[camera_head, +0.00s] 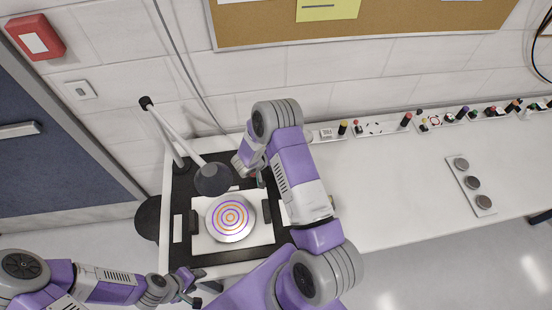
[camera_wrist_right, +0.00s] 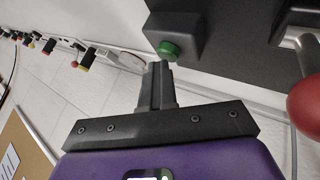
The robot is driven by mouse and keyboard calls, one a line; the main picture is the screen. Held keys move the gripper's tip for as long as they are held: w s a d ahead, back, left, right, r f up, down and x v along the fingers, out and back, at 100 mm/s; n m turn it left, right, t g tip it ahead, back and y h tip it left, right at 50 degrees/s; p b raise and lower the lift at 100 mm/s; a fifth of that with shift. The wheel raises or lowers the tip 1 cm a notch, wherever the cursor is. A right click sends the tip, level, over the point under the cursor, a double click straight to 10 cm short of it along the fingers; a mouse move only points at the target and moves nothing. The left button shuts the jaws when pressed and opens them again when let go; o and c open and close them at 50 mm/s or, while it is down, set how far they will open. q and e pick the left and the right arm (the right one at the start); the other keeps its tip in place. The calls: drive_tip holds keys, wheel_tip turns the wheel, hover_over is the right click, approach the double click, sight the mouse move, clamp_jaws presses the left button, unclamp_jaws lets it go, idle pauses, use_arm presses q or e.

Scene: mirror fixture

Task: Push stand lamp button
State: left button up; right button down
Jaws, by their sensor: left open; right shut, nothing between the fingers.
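The stand lamp (camera_head: 212,180) has a dark round shade on a pale jointed arm, over the black mat at the left of the table. In the right wrist view a round green button (camera_wrist_right: 168,50) sits on a dark box (camera_wrist_right: 178,24). My right gripper (camera_wrist_right: 158,68) is shut and empty, its tips right by the button; I cannot tell whether they touch it. In the head view my right arm hides the button, and the right gripper shows only in part. My left gripper (camera_head: 190,287) is open and empty at the mat's near left edge.
A round plate with coloured rings (camera_head: 231,217) lies on a white base below the lamp shade. A red rounded thing (camera_wrist_right: 305,100) and a metal bar stand at the right of the wrist view. Several small knobs line the table's back.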

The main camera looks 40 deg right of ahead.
drive_tip(key=shift+s+f, duration=0.1)
drive_tip(key=shift+s, duration=0.1)
wheel_tip(320, 180, up, 6)
drive_tip(key=p, duration=0.6)
drive_tip(key=shift+w+r, duration=0.1)
drive_tip(key=shift+r, duration=0.15)
drive_tip(key=shift+f, duration=0.1)
